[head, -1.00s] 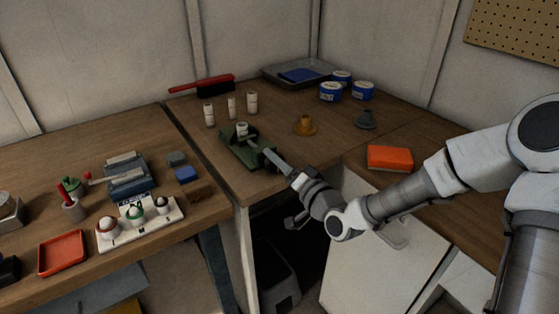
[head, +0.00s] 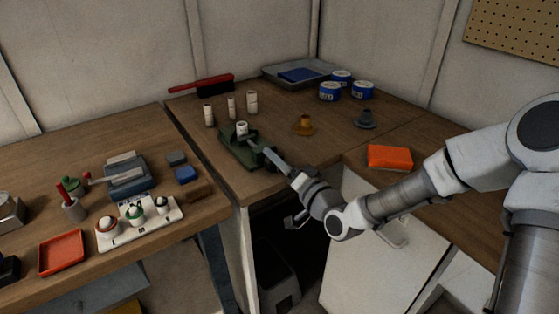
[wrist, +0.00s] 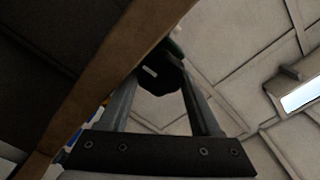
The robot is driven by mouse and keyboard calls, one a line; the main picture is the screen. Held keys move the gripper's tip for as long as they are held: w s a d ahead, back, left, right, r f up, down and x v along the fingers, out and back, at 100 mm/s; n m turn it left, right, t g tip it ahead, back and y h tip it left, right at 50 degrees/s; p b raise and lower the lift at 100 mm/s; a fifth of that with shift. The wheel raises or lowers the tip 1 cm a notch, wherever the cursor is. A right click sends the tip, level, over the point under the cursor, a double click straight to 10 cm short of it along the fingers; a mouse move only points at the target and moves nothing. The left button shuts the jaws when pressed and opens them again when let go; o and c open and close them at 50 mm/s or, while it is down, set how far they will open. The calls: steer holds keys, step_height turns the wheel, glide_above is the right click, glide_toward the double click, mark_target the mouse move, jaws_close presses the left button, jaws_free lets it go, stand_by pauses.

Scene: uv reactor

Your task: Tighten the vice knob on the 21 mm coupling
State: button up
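The green vice (head: 235,152) stands at the front left corner of the back bench. A white coupling (head: 242,130) sits upright in its jaws. My gripper (head: 265,153) is at the vice's front right end, by the bench edge. In the wrist view, the dark faceted vice knob (wrist: 160,77) with a small white mark lies between the two fingers of my gripper (wrist: 160,85). The fingers appear to touch it on both sides. The head view hides most of the knob behind my gripper.
Several white couplings (head: 231,107) stand behind the vice. An open cabinet door (head: 370,250) hangs below my arm.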

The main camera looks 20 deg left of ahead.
steer(key=o, duration=0.3)
steer(key=shift+s+a+f, duration=0.35)
steer(key=shift+s+f, duration=0.05)
steer(key=shift+s, duration=0.1)
steer(key=shift+w+d+r, duration=0.1)
steer(key=shift+w+r, duration=0.1)
steer(key=shift+s+d+f, duration=0.2)
steer(key=shift+s+d, duration=0.1)
steer(key=shift+d, duration=0.25)
steer(key=p+v, duration=1.3)
steer(key=v, duration=0.5)
steer(key=shift+d+r, duration=0.4)
steer(key=shift+r, duration=0.3)
steer(key=shift+f, duration=0.1)
